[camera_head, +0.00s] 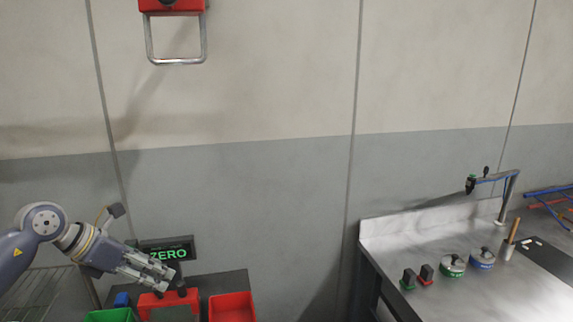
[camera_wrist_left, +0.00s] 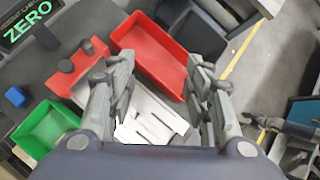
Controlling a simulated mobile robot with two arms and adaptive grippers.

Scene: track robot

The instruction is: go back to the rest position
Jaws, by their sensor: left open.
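My left gripper (camera_head: 152,272) shows at the lower left of the head view, its arm coming in from the left edge. In the left wrist view its two fingers (camera_wrist_left: 158,85) are spread apart with nothing held between them. It hangs above a bench with bins and a red block-shaped device (camera_wrist_left: 77,66) that carries dark knobs. My right gripper does not show in the head view. At the right edge of the left wrist view a grey jointed part (camera_wrist_left: 285,127) shows, and I cannot tell what it is.
A red bin (camera_head: 232,307) and a green bin (camera_head: 110,315) stand below the gripper, beside a ZERO display (camera_head: 168,249). A small blue cube (camera_wrist_left: 16,96) lies near the green bin. A metal bench (camera_head: 440,255) with weights and a tap stands at right. The wall between is clear.

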